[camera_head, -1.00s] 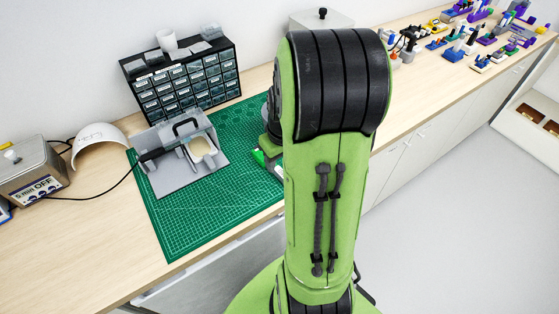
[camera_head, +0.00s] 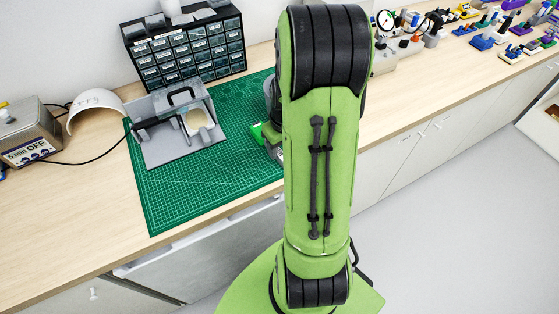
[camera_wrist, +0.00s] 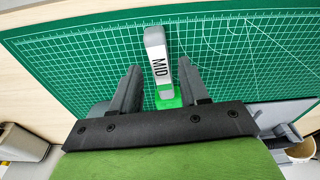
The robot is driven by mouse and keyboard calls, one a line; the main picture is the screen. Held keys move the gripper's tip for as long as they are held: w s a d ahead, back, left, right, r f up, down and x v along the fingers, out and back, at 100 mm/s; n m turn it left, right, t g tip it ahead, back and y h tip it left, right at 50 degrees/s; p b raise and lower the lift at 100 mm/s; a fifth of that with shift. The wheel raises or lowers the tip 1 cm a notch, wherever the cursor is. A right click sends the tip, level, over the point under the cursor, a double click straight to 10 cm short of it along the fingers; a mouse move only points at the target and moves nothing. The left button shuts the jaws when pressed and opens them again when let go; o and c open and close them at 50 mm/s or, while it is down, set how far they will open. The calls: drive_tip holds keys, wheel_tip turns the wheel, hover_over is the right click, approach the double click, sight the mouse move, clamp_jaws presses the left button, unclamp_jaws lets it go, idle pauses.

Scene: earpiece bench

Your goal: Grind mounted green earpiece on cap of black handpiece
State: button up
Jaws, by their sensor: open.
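A grey upright-looking piece labelled MID (camera_wrist: 157,60) with a bright green part (camera_wrist: 168,102) at its near end lies between the two fingers of my gripper (camera_wrist: 160,67) in the wrist view. The fingers are open, one on each side, with a visible gap. I cannot tell whether the green part is the earpiece. In the head view a green part (camera_head: 257,133) shows at the left edge of my arm, which hides the rest. The black handpiece (camera_head: 158,121) rests on a grey stand (camera_head: 165,152), its cable running left. Its cap is too small to make out.
The green cutting mat (camera_head: 190,203) lies under these things. A black drawer cabinet (camera_head: 185,52) stands behind, a control box (camera_head: 28,135) and white curved shield (camera_head: 95,103) at left. Small tools crowd the right bench. The mat's front is clear.

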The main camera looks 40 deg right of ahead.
wheel_tip(320, 180, down, 2)
drive_tip(key=shift+w+f+b, duration=0.15)
drive_tip(key=shift+f+b, duration=0.1)
drive_tip(key=shift+b, duration=0.35)
drive_tip(key=shift+r, duration=0.1)
clamp_jaws()
wheel_tip(320, 180, up, 7)
drive_tip(key=p, duration=0.5)
drive_tip(key=shift+p, duration=0.3)
drive_tip(key=shift+f, duration=0.45)
drive_tip(key=shift+w, duration=0.1)
